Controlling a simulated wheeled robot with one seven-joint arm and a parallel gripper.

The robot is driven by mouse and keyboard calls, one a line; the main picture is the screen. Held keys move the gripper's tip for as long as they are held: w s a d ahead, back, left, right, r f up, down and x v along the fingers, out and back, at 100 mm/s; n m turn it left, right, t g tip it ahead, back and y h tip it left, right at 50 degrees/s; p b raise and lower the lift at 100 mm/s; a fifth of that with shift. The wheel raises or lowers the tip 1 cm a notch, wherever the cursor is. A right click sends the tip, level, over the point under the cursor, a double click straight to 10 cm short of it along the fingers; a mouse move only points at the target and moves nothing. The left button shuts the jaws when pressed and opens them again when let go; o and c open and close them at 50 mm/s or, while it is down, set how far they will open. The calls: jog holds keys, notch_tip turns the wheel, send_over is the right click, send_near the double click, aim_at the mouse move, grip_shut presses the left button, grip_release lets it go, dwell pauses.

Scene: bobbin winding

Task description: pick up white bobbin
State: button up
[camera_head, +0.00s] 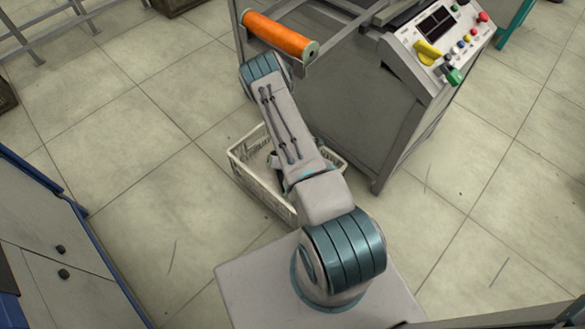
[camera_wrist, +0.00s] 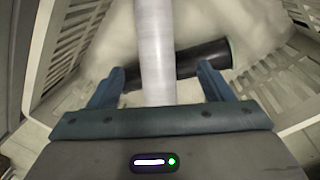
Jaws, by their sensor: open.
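A white bobbin (camera_wrist: 153,45) runs up and down the middle of the wrist view, between the two blue fingers of my gripper (camera_wrist: 160,70). The fingers are apart, with a gap on each side of the bobbin. Its near end is hidden by the gripper body. A black bobbin (camera_wrist: 186,62) lies crosswise behind the white one. Both are within the slatted light crate (camera_wrist: 68,40), which also shows in the head view (camera_head: 240,170). In the head view my arm hides the white bobbin and most of the gripper.
The winding machine (camera_head: 350,110) stands just behind and right of the crate, with an orange bobbin (camera_head: 280,36) mounted on it. Its control panel (camera_head: 440,40) is at the upper right. A blue-edged cabinet (camera_head: 50,240) stands at the left. The tiled floor (camera_head: 130,140) left of the crate is clear.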

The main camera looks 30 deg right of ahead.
jog(key=f+b, duration=0.2)
jog(key=f, duration=0.1)
jog(key=w+f+b, duration=0.1)
jog(key=f+b, duration=0.1)
jog(key=f, duration=0.1)
jog(key=f+b, duration=0.2)
jog(key=f, duration=0.1)
jog(key=shift+w+d, duration=0.3)
jog(key=shift+d, duration=0.05)
jog(key=shift+r, duration=0.1)
jog(key=shift+c, duration=0.3)
jog(key=c, duration=1.3)
jog(key=shift+o, duration=0.2)
jog(key=shift+r, duration=0.1)
